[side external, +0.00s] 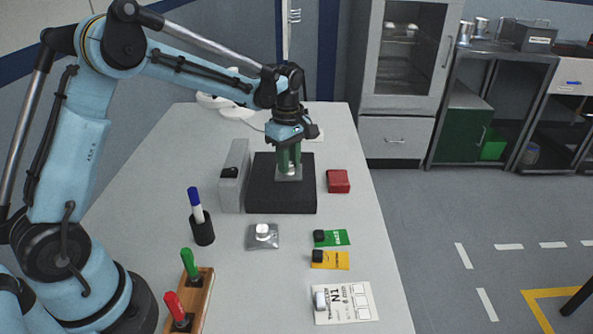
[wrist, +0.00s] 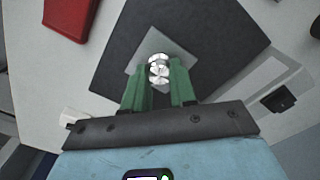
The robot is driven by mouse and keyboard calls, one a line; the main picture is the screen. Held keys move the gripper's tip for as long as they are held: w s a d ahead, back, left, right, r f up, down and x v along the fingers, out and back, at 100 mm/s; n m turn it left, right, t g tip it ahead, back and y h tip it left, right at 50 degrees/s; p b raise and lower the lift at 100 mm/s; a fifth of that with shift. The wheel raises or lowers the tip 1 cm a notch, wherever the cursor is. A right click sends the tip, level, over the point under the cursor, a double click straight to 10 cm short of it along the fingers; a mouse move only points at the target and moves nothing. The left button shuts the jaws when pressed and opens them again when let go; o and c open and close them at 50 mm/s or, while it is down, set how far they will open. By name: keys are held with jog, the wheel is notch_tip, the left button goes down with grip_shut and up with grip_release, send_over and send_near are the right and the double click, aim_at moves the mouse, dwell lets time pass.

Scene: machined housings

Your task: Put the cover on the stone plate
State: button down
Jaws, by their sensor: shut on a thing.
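The cover is a thin grey square plate (side external: 289,174) with a shiny metal knob on top. In the wrist view its grey square (wrist: 134,63) shows beyond the green fingers. My gripper (side external: 288,163) points down, and its green fingers (wrist: 160,76) are shut on the cover's knob. The stone plate is a dark square slab (side external: 265,197) on the table; it fills much of the wrist view (wrist: 205,38). The cover is over the slab, toward its right part in the side view. I cannot tell whether it touches the slab.
A grey upright block (side external: 234,178) stands close left of the slab, and a red box (side external: 338,181) lies to its right.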

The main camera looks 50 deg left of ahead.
jog(key=c, duration=0.9)
grip_release()
jog(key=shift+f, duration=0.1)
notch_tip(320, 180, up, 12)
jog(key=shift+s+d+f+m+t, duration=0.5)
jog(key=shift+s+d+m+t, duration=0.6)
jog(key=shift+s+m, duration=1.85)
jog(key=shift+s+d+f+m+t, duration=0.55)
jog(key=shift+s+d+m+t, duration=0.55)
jog(key=shift+s+m, duration=1.85)
jog(key=shift+s+d+f+m+t, duration=0.65)
jog(key=shift+s+m+t, duration=0.75)
jog(key=shift+s+m, duration=1.55)
jog(key=shift+w+d+r, duration=0.15)
jog(key=shift+r, duration=0.05)
